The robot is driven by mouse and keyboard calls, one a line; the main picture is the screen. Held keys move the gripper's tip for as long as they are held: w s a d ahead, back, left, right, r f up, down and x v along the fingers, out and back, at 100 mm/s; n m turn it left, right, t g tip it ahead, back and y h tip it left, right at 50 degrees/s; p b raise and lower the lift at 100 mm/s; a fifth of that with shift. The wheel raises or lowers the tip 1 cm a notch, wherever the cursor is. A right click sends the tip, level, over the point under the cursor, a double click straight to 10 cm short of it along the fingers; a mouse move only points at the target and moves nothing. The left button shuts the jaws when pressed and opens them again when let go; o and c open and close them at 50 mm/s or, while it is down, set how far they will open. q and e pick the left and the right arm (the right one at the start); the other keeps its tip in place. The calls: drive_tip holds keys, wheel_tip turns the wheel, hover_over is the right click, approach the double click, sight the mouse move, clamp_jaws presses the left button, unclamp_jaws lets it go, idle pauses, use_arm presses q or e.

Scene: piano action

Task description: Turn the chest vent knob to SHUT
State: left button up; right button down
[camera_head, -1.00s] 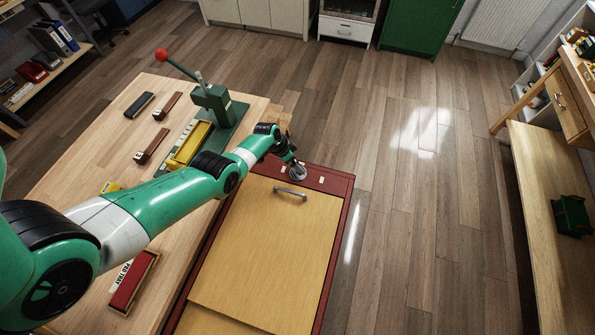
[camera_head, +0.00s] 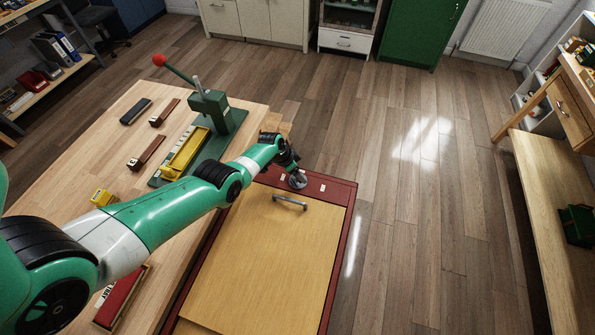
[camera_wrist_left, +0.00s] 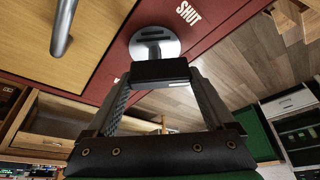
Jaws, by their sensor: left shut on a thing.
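The chest vent knob (camera_head: 298,182) is a round silver disc on the dark red rim of the chest (camera_head: 340,265). In the left wrist view the knob (camera_wrist_left: 151,44) sits just beyond my fingertips, with a SHUT label (camera_wrist_left: 188,12) on the red rim up and right of it. My left gripper (camera_head: 294,171) is at the knob. In the left wrist view my left gripper (camera_wrist_left: 160,74) is shut, with a black block between its fingers, apparently the knob's grip. Which way the knob points is unclear. My right gripper is not in view.
A grey handle (camera_head: 290,202) stands up from the chest's tan lid (camera_head: 260,255) near the knob. The workbench (camera_head: 60,185) at left holds a green press (camera_head: 212,105) with a red-tipped lever. The floor right of the chest is clear.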

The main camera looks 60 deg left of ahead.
use_arm(q)
drive_tip(key=shift+n, duration=0.3)
drive_tip(key=shift+n+y+p, duration=0.3)
drive_tip(key=shift+n+p, duration=0.15)
drive_tip(key=shift+n, duration=0.05)
drive_tip(key=shift+s+n+g+y+p, duration=0.1)
drive_tip(key=shift+n+g+y+p, duration=0.25)
drive_tip(key=shift+n, duration=0.85)
drive_tip(key=shift+n+y, duration=0.55)
drive_tip(key=shift+n, duration=0.55)
drive_tip(key=shift+s+d+n+g+y+b, duration=0.1)
drive_tip(key=shift+n+g+y+b, duration=0.3)
drive_tip(key=shift+n, duration=0.9)
